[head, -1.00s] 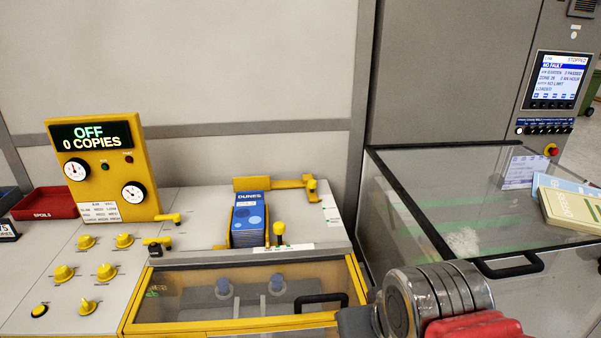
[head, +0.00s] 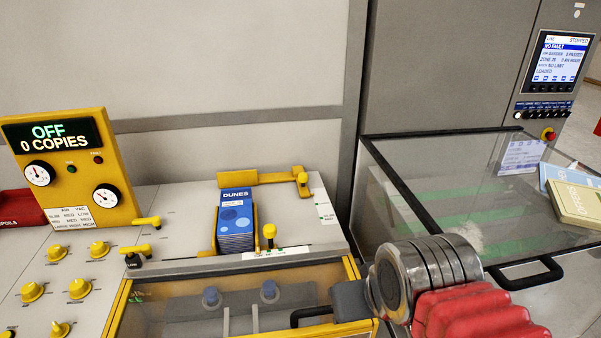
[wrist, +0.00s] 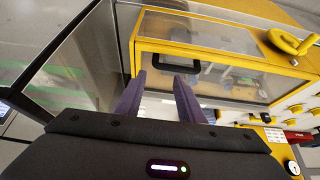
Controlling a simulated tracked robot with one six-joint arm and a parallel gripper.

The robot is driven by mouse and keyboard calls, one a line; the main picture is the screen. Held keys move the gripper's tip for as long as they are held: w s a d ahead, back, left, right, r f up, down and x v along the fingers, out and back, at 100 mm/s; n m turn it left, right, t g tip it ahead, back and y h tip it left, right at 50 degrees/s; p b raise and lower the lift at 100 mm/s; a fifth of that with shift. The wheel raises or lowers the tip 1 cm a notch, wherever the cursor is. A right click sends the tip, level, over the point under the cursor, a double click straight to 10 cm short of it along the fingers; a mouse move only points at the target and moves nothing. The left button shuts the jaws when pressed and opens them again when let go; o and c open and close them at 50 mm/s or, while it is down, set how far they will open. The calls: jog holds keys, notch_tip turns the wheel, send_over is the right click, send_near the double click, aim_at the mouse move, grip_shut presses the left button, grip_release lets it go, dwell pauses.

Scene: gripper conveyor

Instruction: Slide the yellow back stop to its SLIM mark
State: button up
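The yellow back stop (head: 246,179) is a bar behind the stack of blue DUNES books (head: 237,221), with an arm and knob at its right end (head: 302,182). Green marks (head: 323,212) are on the pale deck to the right of it; their lettering is too small to read. My gripper shows in the wrist view (wrist: 158,82) with two purple fingers apart and nothing between them. It is over the front of the machine near the clear yellow-framed cover, away from the back stop. In the head view only my arm shows, at lower right; the fingers are hidden.
The clear yellow-framed cover (head: 364,285) has a black handle (head: 310,318). A glass-topped conveyor hood (head: 400,185) stands right, with books on top. A yellow control panel (head: 85,195) reads OFF, 0 COPIES. Small yellow knobs stand near the books, and more lie at left.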

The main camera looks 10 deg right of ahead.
jog(key=shift+o, duration=1.1)
jog(key=shift+w+r, duration=0.4)
jog(key=w+r+m, duration=0.1)
jog(key=w+r, duration=0.3)
jog(key=w, duration=0.5)
jog(key=w+r+m+g+h, duration=0.1)
jog(key=w+r, duration=0.4)
jog(key=w, duration=0.3)
jog(key=w+r+m, duration=0.1)
jog(key=w+r, duration=0.3)
jog(key=w, duration=0.5)
jog(key=m+h, duration=0.2)
jog(key=m, duration=0.2)
send_over(303, 175)
jog(key=s+a, duration=0.3)
jog(key=s, duration=0.2)
notch_tip(303, 175, down, 9)
jog(key=shift+w+a+g, duration=0.15)
jog(key=shift+w+g, duration=0.05)
jog(key=shift+g, duration=0.2)
jog(key=x, duration=1.3)
jog(key=shift+w+a+f, duration=0.1)
jog(key=shift+a+f, duration=0.05)
jog(key=shift+f, duration=0.2)
jog(key=shift+c, duration=0.3)
